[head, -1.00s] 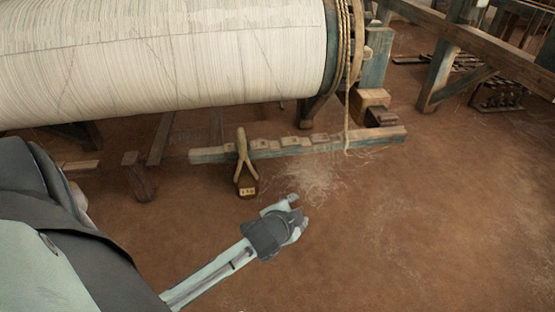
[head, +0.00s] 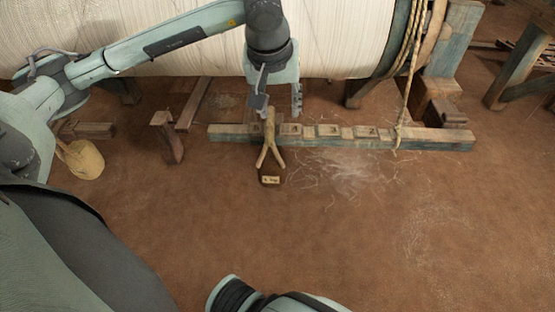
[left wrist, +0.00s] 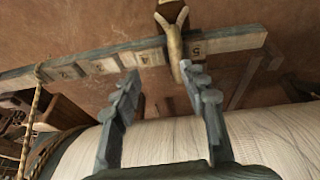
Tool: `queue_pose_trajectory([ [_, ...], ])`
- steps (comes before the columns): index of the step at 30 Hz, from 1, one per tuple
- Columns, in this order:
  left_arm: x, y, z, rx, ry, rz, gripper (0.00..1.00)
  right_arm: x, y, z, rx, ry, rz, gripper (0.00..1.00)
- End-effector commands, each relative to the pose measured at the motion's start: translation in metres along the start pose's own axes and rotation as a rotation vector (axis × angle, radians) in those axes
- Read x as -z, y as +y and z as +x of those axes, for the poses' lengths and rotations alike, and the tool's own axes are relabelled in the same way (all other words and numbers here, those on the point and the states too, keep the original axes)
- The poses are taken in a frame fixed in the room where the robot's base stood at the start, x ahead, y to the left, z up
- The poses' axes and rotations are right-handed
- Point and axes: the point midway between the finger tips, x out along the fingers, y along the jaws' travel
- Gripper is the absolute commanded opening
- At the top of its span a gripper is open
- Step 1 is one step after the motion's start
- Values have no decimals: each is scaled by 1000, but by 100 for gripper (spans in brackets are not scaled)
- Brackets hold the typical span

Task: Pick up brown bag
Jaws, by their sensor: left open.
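The brown bag (head: 270,177) is small and dark, with a pale label, and sits low at the front of a blue-grey notched beam. A tan Y-shaped piece (head: 270,140) rises from it across the beam. In the left wrist view the bag (left wrist: 172,12) is at the top edge, partly cut off, and the Y-shaped piece runs down from it. My left gripper (head: 279,108) is open and empty, pointing down near the top of the Y-shaped piece. In the left wrist view its fingers (left wrist: 162,82) are apart, with the Y-shaped piece close to the right fingertip. My right gripper is not seen.
The notched beam (head: 425,138) lies across the floor. A large roll of white thread (head: 340,50) is behind my left gripper. A rope (head: 409,90) hangs to the right. A tan rounded bundle (head: 86,160) is at left. The front floor is mostly clear.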

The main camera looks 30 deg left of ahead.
Motion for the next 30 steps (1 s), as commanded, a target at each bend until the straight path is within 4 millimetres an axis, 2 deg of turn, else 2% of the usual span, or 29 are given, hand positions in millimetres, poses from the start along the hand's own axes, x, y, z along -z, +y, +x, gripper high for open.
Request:
queue_pose_trajectory([
  [1, 8, -10, -2, 39, 29, 13, 43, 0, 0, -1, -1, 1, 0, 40],
  [4, 14, -20, 1, 76, 52, 24, 43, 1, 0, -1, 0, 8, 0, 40],
  [10, 15, -23, 23, 79, 50, 24, 43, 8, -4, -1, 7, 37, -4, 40],
  [18, 18, -26, 62, 77, 49, 24, 43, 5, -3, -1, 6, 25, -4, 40],
  [21, 18, -26, 70, 76, 49, 24, 43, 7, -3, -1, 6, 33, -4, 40],
  [29, 19, -26, 72, 74, 52, 24, 43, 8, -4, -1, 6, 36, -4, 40],
  [30, 19, -26, 72, 74, 52, 24, 38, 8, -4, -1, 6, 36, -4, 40],
])
